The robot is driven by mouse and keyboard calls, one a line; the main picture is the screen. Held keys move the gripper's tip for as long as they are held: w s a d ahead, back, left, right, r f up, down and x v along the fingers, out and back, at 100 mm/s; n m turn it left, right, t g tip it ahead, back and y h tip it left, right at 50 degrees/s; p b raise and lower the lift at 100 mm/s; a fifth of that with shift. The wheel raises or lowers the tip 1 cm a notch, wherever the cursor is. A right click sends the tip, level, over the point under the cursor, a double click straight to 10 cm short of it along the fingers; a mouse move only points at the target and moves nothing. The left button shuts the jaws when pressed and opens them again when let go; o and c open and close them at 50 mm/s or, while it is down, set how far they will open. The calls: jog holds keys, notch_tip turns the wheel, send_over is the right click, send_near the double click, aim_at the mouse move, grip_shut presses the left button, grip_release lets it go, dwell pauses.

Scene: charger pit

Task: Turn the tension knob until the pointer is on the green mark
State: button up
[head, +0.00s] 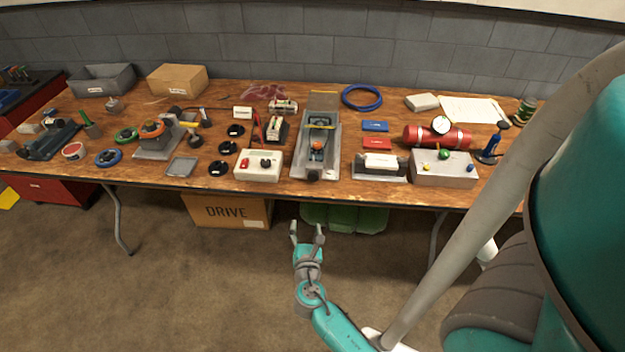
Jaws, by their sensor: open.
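My gripper (306,230) is open and empty. It is in front of the table and below its front edge, with its two fingers pointing toward the table, apart from everything on it. A long grey fixture (300,165) stands on the table almost straight ahead of it. A small black knob (313,175) sits at its near end, and an orange and black part lies inside its frame. I cannot tell for sure that this is the tension knob. A pointer and a green mark are too small to make out.
The wooden table (215,132) is crowded. A white box with red and black controls (258,170) stands left of the fixture. A holder with a white block (381,165) and a grey box with coloured knobs (458,172) stand right. Cardboard (232,211) and green boxes (345,217) are underneath.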

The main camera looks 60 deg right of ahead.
aim_at(313, 179)
jog(key=w+d+r+h, duration=0.1)
jog(key=w+d, duration=0.1)
jog(key=d, duration=0.3)
jog(key=w+d+r+n+g, duration=0.1)
jog(key=w+d, duration=0.1)
jog(key=d, duration=0.3)
jog(key=w+d+r+h, duration=0.1)
jog(key=w+d+r, duration=0.1)
jog(key=d, duration=0.3)
jog(key=shift+w+d+n+g+h, duration=0.1)
jog(key=shift+d+n+g+h, duration=0.2)
jog(key=shift+d+g, duration=0.1)
jog(key=c, duration=1.1)
